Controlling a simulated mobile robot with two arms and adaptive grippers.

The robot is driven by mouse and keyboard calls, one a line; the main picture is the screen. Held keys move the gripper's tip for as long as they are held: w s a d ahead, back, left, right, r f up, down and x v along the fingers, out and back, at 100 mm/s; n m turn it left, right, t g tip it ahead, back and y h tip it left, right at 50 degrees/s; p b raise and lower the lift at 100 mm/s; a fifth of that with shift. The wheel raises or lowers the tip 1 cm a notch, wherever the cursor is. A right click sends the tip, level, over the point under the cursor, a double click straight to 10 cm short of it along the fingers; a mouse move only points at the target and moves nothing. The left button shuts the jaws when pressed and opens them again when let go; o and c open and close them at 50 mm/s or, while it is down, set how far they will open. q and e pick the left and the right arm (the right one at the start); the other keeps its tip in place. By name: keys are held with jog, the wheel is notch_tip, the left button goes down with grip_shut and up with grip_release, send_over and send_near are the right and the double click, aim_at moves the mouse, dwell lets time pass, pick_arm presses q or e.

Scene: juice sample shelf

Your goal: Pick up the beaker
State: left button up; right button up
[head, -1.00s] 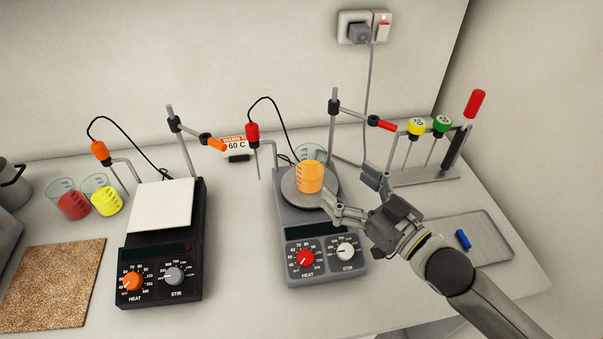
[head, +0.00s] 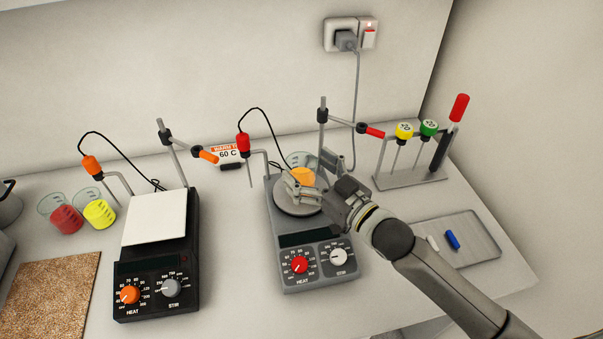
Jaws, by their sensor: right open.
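A beaker with orange liquid (head: 302,176) stands on the round plate of the grey hotplate (head: 285,230). My right gripper (head: 312,178) is open and reaches in from the right. One finger lies in front of the beaker and hides its lower part; the other is behind it to the right. Whether either finger touches the glass cannot be told. A beaker of red liquid (head: 66,220) and one of yellow liquid (head: 99,213) stand at the left. My left gripper is not in view.
A black hotplate with a white top (head: 155,220) stands to the left. A red-tipped probe (head: 243,145) and a clamp rod (head: 322,130) rise close to the orange beaker. A tool rack (head: 410,180) and a tray (head: 475,248) lie to the right. A cork mat (head: 48,295) is front left.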

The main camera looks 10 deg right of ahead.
jog(key=x, duration=0.2)
jog(key=shift+w+a, duration=0.2)
jog(key=shift+w, duration=0.05)
jog(key=shift+s, duration=0.1)
jog(key=shift+c, duration=0.5)
jog(key=c, duration=1.2)
